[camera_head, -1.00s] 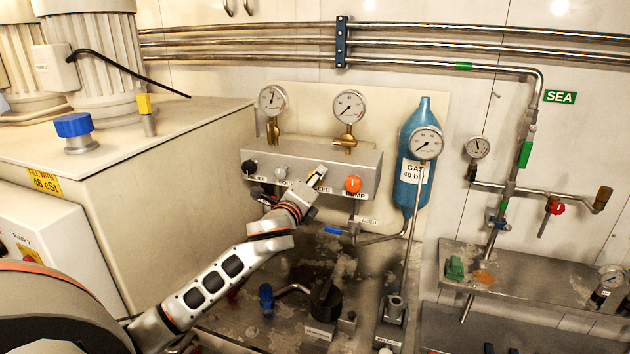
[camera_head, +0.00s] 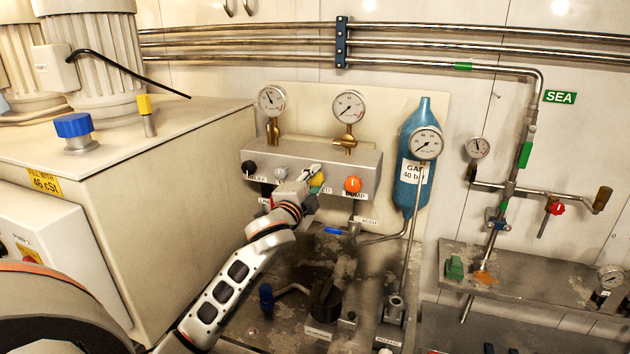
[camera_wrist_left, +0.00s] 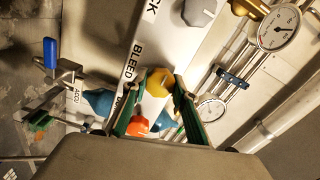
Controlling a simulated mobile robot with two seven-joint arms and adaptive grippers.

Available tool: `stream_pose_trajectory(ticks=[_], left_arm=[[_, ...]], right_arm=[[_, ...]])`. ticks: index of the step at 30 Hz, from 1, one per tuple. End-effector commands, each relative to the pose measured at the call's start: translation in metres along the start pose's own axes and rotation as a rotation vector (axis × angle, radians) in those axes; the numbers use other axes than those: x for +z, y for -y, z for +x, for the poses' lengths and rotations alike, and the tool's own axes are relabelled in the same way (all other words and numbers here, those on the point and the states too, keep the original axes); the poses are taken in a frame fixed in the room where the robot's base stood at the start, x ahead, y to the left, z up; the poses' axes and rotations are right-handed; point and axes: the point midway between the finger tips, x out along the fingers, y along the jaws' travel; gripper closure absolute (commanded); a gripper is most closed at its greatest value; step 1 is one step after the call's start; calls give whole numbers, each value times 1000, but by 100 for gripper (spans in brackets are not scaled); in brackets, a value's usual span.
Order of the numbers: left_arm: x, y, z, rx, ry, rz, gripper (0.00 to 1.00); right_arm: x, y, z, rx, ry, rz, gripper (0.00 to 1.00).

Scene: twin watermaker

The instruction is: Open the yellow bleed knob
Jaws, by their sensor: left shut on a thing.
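The yellow bleed knob (camera_head: 317,181) is on the front of the grey manifold block (camera_head: 345,160), partly covered by my gripper. It also shows in the left wrist view (camera_wrist_left: 159,82), beside the printed word BLEED. My left gripper (camera_head: 312,177) is at the block's front. In the wrist view its two green-edged fingers (camera_wrist_left: 158,88) lie on either side of the yellow knob, shut on it. How far the knob is turned cannot be told. My right gripper is in neither view.
An orange-red knob (camera_head: 352,184) is close on the right; a white knob (camera_head: 281,173) and a black knob (camera_head: 249,167) are on the left. Two gauges stand above the block. A blue gas bottle (camera_head: 410,185) is to the right.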

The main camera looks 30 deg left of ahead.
Motion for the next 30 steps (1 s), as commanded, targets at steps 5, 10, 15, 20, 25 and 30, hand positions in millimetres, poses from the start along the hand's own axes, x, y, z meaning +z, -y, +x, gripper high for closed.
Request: stream_pose_trajectory(ticks=[5,10,15,20,25,30], left_arm=[[0,1,0,-2,0,-34,94],[0,1,0,-2,0,-44,94],[0,1,0,-2,0,-44,94],[0,1,0,-2,0,-43,62],[0,1,0,-1,0,-43,55],[0,0,0,-1,0,-42,55]], right_arm=[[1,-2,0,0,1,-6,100],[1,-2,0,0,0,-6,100],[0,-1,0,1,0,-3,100],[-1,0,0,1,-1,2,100],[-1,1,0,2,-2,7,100],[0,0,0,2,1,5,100]])
